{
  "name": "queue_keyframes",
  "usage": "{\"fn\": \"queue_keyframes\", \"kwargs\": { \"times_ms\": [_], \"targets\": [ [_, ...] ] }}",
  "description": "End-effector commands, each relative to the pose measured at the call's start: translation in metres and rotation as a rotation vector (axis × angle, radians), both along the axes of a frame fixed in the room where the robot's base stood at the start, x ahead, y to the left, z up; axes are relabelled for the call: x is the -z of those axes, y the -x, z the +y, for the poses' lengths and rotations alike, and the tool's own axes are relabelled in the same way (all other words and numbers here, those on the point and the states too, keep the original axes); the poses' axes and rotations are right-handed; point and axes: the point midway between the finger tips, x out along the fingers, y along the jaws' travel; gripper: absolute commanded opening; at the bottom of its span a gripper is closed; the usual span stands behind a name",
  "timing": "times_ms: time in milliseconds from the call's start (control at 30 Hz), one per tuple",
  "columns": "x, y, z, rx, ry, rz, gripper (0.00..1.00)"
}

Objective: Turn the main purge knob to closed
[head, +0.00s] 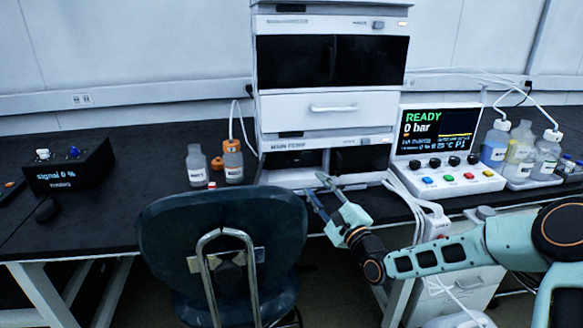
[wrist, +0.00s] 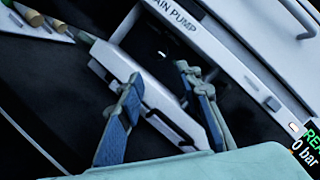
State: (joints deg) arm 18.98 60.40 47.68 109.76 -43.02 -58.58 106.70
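The main pump module (head: 300,145) is the lowest white unit of the stack, with its label along the top edge. It also shows tilted in the wrist view (wrist: 205,45), with a dark recess (wrist: 150,40) below the label. A small pale mark shows inside the recess, but I cannot make out the purge knob or its setting. My gripper (head: 321,184) is in front of the module's lower edge. In the wrist view my gripper (wrist: 158,77) is open and empty, its two blue-grey fingers apart, pointing toward the recess and the white lower ledge.
A control panel (head: 440,150) reading READY, 0 bar stands right of the stack. Bottles (head: 232,160) stand to the left, and a bottle tray (head: 530,182) is at the far right. A chair (head: 225,230) stands before the bench, left of my arm. Cables hang over the bench edge.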

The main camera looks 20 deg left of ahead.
Motion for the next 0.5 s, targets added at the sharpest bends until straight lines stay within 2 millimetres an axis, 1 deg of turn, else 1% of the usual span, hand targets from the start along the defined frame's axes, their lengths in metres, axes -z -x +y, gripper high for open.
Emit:
{"fn": "queue_keyframes", "kwargs": {
  "times_ms": [33,100,233,367,500],
  "targets": [
    [-0.003,0.004,-0.001,-0.007,-0.076,0.020,0.32],
    [-0.012,0.008,-0.001,-0.017,-0.145,0.037,0.32],
    [-0.019,0.009,0.002,-0.025,-0.191,0.045,0.32],
    [-0.018,-0.001,0.013,-0.025,-0.187,0.043,0.32],
    [-0.017,-0.017,0.031,-0.026,-0.185,0.043,0.32]
  ]
}}
